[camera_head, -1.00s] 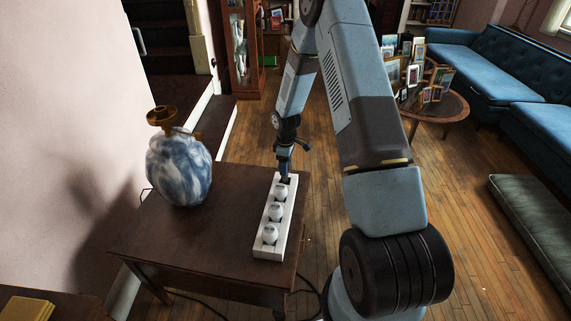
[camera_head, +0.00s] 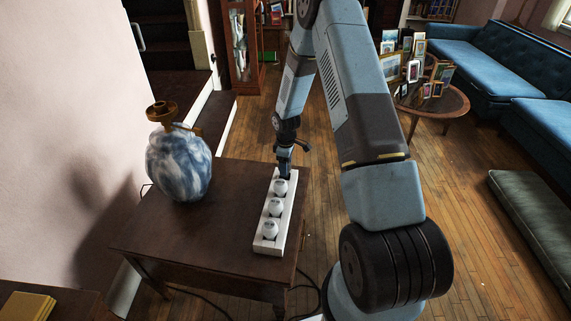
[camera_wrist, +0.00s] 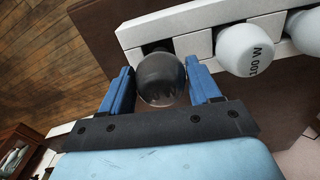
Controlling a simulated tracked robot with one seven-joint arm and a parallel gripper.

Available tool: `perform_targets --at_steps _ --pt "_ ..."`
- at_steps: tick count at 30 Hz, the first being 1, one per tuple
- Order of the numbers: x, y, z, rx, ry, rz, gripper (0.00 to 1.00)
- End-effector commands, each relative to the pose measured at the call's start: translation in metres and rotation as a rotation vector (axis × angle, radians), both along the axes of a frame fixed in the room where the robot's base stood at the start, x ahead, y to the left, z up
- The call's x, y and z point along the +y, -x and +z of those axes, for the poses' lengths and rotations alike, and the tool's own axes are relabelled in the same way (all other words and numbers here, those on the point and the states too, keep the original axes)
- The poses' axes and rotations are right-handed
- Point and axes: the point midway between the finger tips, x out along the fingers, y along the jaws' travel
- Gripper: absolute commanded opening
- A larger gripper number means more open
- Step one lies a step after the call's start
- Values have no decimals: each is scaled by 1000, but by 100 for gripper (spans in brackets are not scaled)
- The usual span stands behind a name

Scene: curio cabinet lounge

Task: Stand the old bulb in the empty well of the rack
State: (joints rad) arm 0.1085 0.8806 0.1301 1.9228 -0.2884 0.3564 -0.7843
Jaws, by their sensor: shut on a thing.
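The old bulb (camera_wrist: 161,82) is dark, smoky glass and sits between the two blue fingers of my gripper (camera_wrist: 158,70) in the wrist view. The fingers are shut on it. The white rack (camera_wrist: 186,18) lies just beyond it, with a dark opening partly hidden behind the bulb. I cannot tell whether the bulb's base is inside that well. In the head view, my gripper (camera_head: 284,167) is at the far end of the rack (camera_head: 266,248), and the old bulb is not clearly seen there. Three white bulbs (camera_head: 275,207) stand in the nearer wells; one (camera_wrist: 246,48) reads "100 W".
The rack lies along the right side of a dark wooden table (camera_head: 190,233). A blue-and-white lamp base (camera_head: 180,165) with a brass top and no shade stands at the table's back left. The table's middle is clear. A glass cabinet (camera_head: 240,50) stands beyond.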

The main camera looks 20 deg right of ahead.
Motion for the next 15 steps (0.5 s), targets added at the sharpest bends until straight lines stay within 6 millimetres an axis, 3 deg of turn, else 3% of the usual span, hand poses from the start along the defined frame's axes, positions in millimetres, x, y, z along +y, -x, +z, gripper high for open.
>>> perform_targets --at_steps 15 --pt "0 0 -13 0 0 0 8"
